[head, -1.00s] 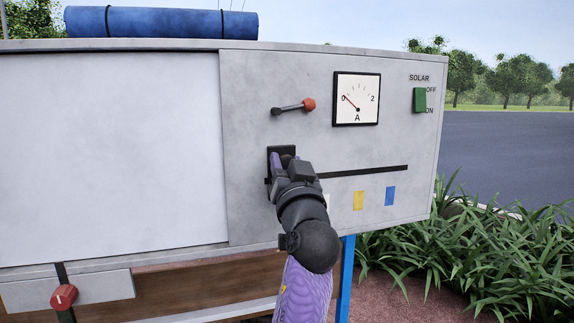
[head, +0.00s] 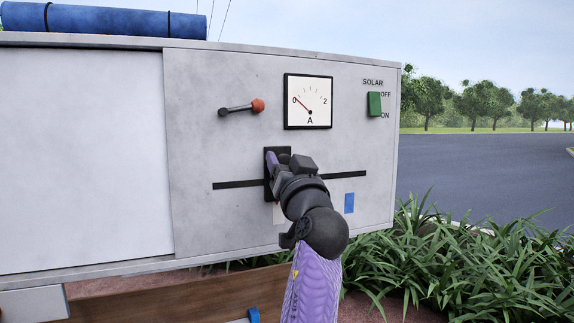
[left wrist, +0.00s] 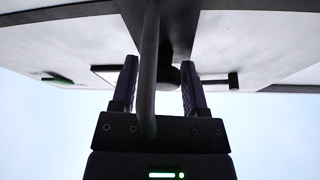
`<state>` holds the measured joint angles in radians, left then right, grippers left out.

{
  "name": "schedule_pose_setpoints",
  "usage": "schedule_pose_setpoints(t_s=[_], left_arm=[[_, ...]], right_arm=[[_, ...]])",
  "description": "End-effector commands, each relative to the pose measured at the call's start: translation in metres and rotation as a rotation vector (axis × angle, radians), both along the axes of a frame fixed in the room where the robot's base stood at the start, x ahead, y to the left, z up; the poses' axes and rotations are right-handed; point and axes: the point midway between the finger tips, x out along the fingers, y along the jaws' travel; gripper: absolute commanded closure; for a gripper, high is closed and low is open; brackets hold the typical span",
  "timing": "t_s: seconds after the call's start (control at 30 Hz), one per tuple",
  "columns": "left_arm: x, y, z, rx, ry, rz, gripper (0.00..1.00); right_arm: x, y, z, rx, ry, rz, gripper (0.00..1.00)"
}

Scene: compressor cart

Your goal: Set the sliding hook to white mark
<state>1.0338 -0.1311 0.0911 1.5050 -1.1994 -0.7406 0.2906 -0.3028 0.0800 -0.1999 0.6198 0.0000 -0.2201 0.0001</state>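The sliding hook has a dark plate (head: 270,185) on the long black slot (head: 235,184) of the grey panel. The white mark (head: 278,214) shows directly below the plate, partly hidden by my arm. My left gripper (head: 283,160) is at the hook and hides most of it. In the left wrist view, my left gripper's fingers (left wrist: 160,78) stand apart, one on each side of the dark hook rod (left wrist: 148,55); firm contact is not clear. The blue mark (head: 349,203) is farther right under the slot. My right gripper is not in view.
Above the slot are a red-tipped lever (head: 240,107), an ammeter (head: 308,102) reading near 0 and a green solar switch (head: 374,104). A blank white panel (head: 80,160) is at left. Plants (head: 450,255) grow at lower right.

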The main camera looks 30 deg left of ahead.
Motion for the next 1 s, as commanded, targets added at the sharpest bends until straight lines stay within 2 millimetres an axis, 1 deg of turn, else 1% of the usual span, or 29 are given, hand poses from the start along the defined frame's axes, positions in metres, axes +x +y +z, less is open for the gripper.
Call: schedule_pose_setpoints(t_s=[0.03, 0.07, 0.1, 0.37, 0.47, 0.6, 0.7, 0.83, 1.0], left_arm=[[0.0, 0.0, 0.0, 0.0, 0.0, 0.0, 0.3], [0.0, 0.0, 0.0, 0.001, -0.001, 0.0, 0.23], [0.0, 0.0, 0.0, 0.001, -0.001, 0.0, 0.22], [-0.001, -0.001, -0.001, 0.001, -0.001, 0.0, 0.22], [-0.012, -0.012, -0.011, 0.001, -0.003, -0.001, 0.22], [-0.037, -0.035, -0.028, -0.002, -0.003, -0.004, 0.22], [-0.052, -0.05, -0.035, -0.002, -0.003, -0.003, 0.22], [-0.064, -0.061, -0.039, 0.0, -0.001, -0.001, 0.22], [-0.067, -0.064, -0.037, -0.001, -0.001, 0.0, 0.22]], right_arm=[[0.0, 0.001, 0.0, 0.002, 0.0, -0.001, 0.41], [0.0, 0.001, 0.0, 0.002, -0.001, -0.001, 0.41], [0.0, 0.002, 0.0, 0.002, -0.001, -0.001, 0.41], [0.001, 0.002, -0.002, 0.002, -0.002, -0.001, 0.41], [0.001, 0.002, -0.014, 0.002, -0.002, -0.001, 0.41], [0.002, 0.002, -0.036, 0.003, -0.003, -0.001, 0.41], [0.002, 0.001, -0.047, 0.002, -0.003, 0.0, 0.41], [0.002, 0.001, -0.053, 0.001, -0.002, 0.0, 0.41], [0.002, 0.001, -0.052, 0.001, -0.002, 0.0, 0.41]])
